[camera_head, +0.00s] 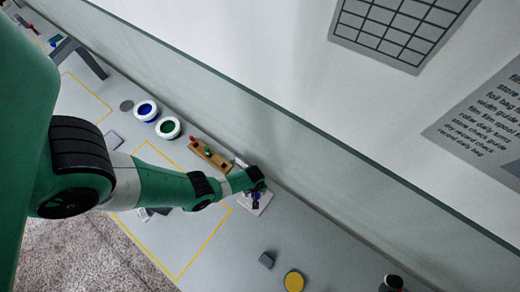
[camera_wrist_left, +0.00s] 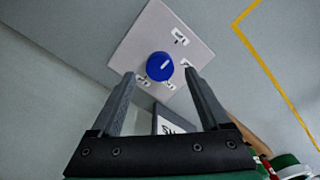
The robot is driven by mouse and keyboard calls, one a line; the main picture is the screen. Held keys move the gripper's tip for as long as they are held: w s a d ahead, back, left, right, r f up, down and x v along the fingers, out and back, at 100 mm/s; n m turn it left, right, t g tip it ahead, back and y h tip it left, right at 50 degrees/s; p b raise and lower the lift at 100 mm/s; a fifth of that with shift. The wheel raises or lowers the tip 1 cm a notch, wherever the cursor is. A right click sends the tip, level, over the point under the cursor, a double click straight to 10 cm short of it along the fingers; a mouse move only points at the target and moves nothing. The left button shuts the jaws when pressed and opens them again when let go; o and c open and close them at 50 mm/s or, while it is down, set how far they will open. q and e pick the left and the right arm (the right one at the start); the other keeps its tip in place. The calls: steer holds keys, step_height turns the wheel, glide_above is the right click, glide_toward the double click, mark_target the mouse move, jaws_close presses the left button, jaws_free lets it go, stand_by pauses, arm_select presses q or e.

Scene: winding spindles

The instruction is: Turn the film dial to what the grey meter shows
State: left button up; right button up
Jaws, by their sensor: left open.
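A round blue dial (camera_wrist_left: 160,67) with a white pointer line sits on a pale square plate (camera_wrist_left: 150,30) in the left wrist view. The line points to the upper left in that view. Small white labels with dark marks surround the dial, too small to read. My left gripper (camera_wrist_left: 159,74) is open, its fingertips on either side of the dial, with no clear contact. In the head view the left gripper (camera_head: 258,181) is over the plate (camera_head: 262,207). A grey box with a white marked face (camera_wrist_left: 172,125), perhaps the meter, shows partly between the fingers; its reading is unclear. My right gripper is not in view.
A wooden block with coloured pegs (camera_head: 211,158) and blue (camera_head: 146,111) and green (camera_head: 168,128) round containers stand along the wall. A dark grey block (camera_head: 266,260) and a yellow-topped disc (camera_head: 293,281) lie nearer the bottom right. Yellow lines mark the bench.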

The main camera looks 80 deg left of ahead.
arm_select(q)
step_height(320, 180, down, 3)
steer(key=shift+r+b, duration=0.15)
steer(key=shift+b, duration=0.6)
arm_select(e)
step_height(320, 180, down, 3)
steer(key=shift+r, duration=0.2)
arm_select(q)
jaws_close()
